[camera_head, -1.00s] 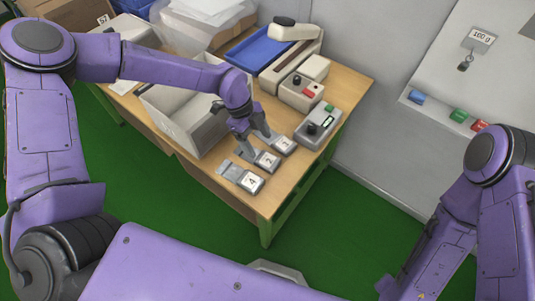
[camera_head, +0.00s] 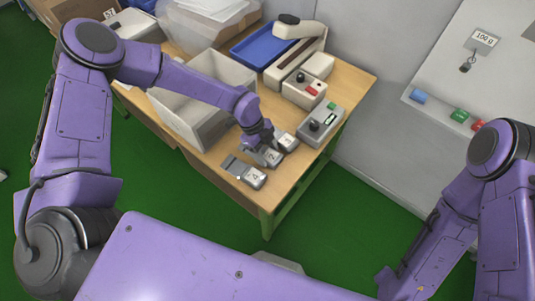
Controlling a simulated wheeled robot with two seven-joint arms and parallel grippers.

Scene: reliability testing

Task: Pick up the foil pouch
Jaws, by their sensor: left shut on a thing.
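Three small grey foil pouches with white numbered labels lie in a row near the table's front right edge. The front pouch (camera_head: 244,173) has a label that reads 4. The middle pouch (camera_head: 271,158) is partly hidden by my left gripper (camera_head: 262,152). The back pouch (camera_head: 288,142) lies just beyond the gripper. My left gripper points down and appears shut on the middle pouch, at table height. I cannot tell whether that pouch is clear of the table. My right arm shows at the lower right, but its gripper is out of view.
A grey open bin (camera_head: 190,127) stands left of the pouches, under my left forearm. Control boxes (camera_head: 320,124) stand behind them at the right. A beige device (camera_head: 296,52) and a blue tray (camera_head: 258,48) are farther back. A wall panel is at the right.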

